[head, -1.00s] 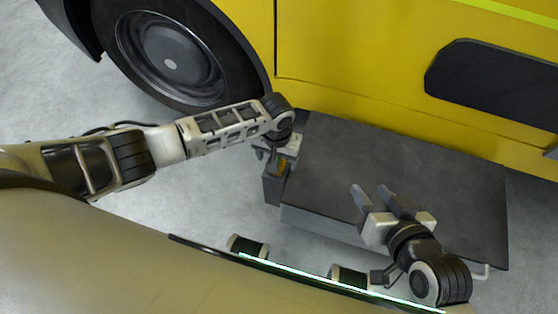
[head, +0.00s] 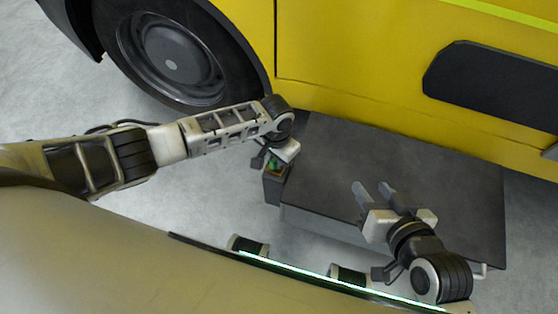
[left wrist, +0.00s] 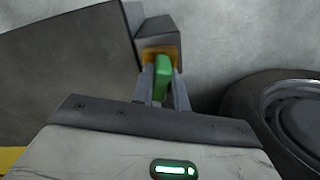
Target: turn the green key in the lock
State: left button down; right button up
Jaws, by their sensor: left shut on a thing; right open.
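The green key (left wrist: 162,78) stands in an orange-faced lock (left wrist: 150,51) in the left wrist view. In the head view a bit of the green key (head: 274,166) shows at the dark box (head: 272,190) on the left end of the black bench. My left gripper (head: 274,163) is shut on the key; its fingers (left wrist: 161,88) lie on either side of it in the wrist view. The key's inserted part is hidden. My right gripper (head: 371,188) is open and empty over the bench.
The black bench (head: 440,180) has a bare top. A yellow vehicle (head: 350,60) with a black wheel (head: 170,60) stands behind it. Grey floor (head: 200,200) is clear to the left of the bench.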

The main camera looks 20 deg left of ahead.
pick_arm(q)
jog(key=m, duration=0.5)
jog(key=shift+d+m, duration=0.1)
jog(key=shift+m, duration=0.5)
jog(key=shift+m, duration=1.2)
jog(key=m, duration=0.7)
jog(key=c, duration=1.3)
grip_release()
